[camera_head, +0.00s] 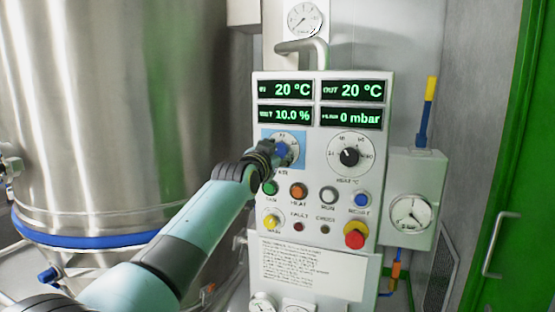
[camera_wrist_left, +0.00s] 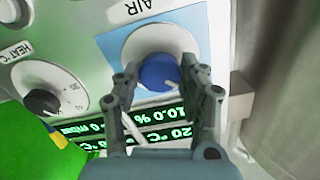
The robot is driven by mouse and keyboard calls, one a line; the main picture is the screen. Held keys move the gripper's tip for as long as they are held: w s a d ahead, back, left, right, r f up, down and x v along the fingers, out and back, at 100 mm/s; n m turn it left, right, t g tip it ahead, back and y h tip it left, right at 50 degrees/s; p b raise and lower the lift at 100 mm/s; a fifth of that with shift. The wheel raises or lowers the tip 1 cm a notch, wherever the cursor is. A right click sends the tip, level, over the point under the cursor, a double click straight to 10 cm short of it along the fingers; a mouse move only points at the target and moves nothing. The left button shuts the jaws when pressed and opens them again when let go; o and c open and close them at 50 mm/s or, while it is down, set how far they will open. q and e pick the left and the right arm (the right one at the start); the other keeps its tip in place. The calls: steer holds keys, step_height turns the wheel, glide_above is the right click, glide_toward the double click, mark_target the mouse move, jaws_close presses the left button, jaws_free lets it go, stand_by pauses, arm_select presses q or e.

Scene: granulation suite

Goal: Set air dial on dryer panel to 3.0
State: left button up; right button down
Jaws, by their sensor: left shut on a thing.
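The air dial (camera_head: 283,149) is a blue knob on a white round scale with a light blue backing, at the left of the dryer panel (camera_head: 305,183). In the left wrist view the blue knob (camera_wrist_left: 158,73) sits between the fingers of my left gripper (camera_wrist_left: 156,88), under the word AIR. My left gripper (camera_head: 274,150) is shut on this knob in the head view and covers part of its scale. The dial's setting cannot be read. My right gripper is not in view.
The black heat dial (camera_head: 349,156) is just right of the air dial. Green displays (camera_head: 321,103) are above. Several buttons and a red emergency knob (camera_head: 355,236) are below. A steel vessel (camera_head: 110,100) stands left, a green door (camera_head: 510,170) right.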

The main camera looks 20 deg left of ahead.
arm_select(q)
steer(key=m+b, duration=0.2)
steer(key=m, duration=0.2)
steer(key=shift+f+m, duration=0.15)
steer(key=shift+m, duration=0.15)
steer(key=m+b, duration=0.1)
steer(key=m, duration=0.4)
steer(key=shift+b, duration=0.35)
steer(key=m+b, duration=0.1)
steer(key=m, duration=0.4)
steer(key=shift+m, duration=0.4)
steer(key=m+b, duration=0.1)
steer(key=m, duration=0.4)
steer(key=shift+m, duration=0.3)
